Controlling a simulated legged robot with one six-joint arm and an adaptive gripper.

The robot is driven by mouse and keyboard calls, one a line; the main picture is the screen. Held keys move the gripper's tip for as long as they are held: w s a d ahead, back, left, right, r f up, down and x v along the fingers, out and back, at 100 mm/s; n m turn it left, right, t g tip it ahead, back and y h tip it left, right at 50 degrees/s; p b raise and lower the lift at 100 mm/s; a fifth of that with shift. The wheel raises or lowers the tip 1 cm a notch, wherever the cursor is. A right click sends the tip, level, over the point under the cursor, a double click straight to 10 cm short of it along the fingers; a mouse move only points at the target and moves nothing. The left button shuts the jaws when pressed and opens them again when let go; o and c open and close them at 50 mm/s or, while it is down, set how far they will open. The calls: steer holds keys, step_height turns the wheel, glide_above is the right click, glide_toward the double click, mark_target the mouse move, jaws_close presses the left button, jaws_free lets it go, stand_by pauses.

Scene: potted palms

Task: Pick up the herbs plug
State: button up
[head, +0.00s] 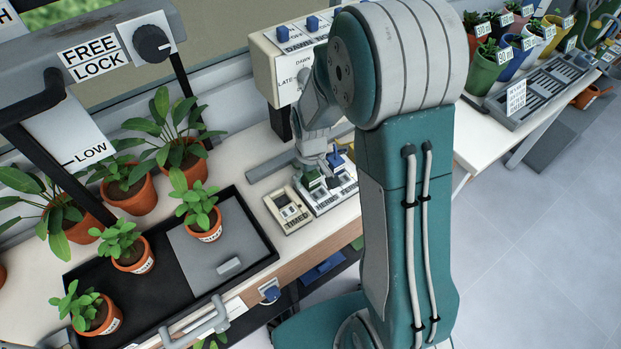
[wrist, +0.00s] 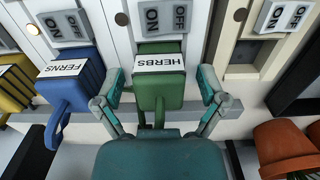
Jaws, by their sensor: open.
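The herbs plug (wrist: 160,88) is a green block with a white HERBS label and a green cable hanging from it. In the wrist view it sits in its socket under an ON/OFF plate, at the middle. My gripper (wrist: 161,90) is open, with one finger on each side of the green plug. I cannot tell whether the fingers touch it. In the head view my gripper (head: 318,172) is over the socket strip (head: 325,200) on the bench, and the green plug is small and partly hidden by it.
A blue FERNS plug (wrist: 72,82) is left of the herbs plug, with a yellow plug (wrist: 12,90) beyond it. An empty socket (wrist: 243,52) is to the right. A terracotta pot (wrist: 286,148) stands at right. Potted plants on a black tray (head: 160,290) are left of the strip.

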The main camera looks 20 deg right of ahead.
steer(key=shift+f, duration=0.2)
steer(key=c, duration=1.2)
steer(key=shift+c, duration=0.2)
